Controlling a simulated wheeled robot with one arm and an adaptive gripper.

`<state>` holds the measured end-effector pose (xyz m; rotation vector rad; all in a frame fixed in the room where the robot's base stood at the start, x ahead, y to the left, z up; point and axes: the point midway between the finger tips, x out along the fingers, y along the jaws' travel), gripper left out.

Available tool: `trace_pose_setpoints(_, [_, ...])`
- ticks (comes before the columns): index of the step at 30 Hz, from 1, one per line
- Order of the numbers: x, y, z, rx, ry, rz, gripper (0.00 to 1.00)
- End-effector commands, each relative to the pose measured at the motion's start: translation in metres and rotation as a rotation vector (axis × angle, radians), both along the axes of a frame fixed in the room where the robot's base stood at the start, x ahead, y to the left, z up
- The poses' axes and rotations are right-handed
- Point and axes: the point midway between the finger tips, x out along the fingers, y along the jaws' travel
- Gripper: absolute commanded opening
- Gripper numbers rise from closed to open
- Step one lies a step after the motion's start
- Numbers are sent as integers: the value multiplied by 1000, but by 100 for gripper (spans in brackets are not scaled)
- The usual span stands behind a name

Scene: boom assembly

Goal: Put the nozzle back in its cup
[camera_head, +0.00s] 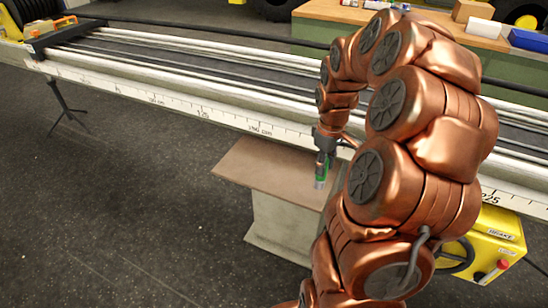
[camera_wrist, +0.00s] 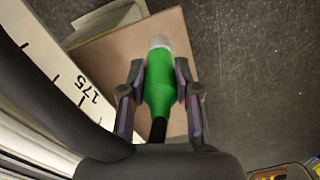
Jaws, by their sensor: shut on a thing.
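The nozzle is green with a pale grey tip. It shows small and partly hidden below my gripper in the head view (camera_head: 321,173) and large in the wrist view (camera_wrist: 159,84). My gripper (camera_wrist: 160,88) is shut on its green body, one finger on each side. In the head view my gripper (camera_head: 325,152) points down beside the front rail of the boom (camera_head: 190,108), over the right part of a brown-topped stand (camera_head: 262,168). The nozzle appears above the brown top; I cannot tell the gap. A dark hose or stem shows behind the nozzle in the wrist view. I cannot make out a cup.
The boom's rail with a printed scale runs across behind the stand and close to my gripper. A yellow machine (camera_head: 497,245) stands at the lower right. A green workbench (camera_head: 320,28) with boxes stands behind. The dark floor at left front is clear.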

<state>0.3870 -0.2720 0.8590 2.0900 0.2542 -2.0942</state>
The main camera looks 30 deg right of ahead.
Motion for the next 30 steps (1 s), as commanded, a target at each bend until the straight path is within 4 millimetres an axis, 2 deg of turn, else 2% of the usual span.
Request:
trace_pose_setpoints(21, [113,9,-10,0,1,-16,0])
trace_pose_setpoints(27, [140,13,-13,0,2,-15,0])
trace_pose_setpoints(30, [147,15,-14,0,1,-14,0])
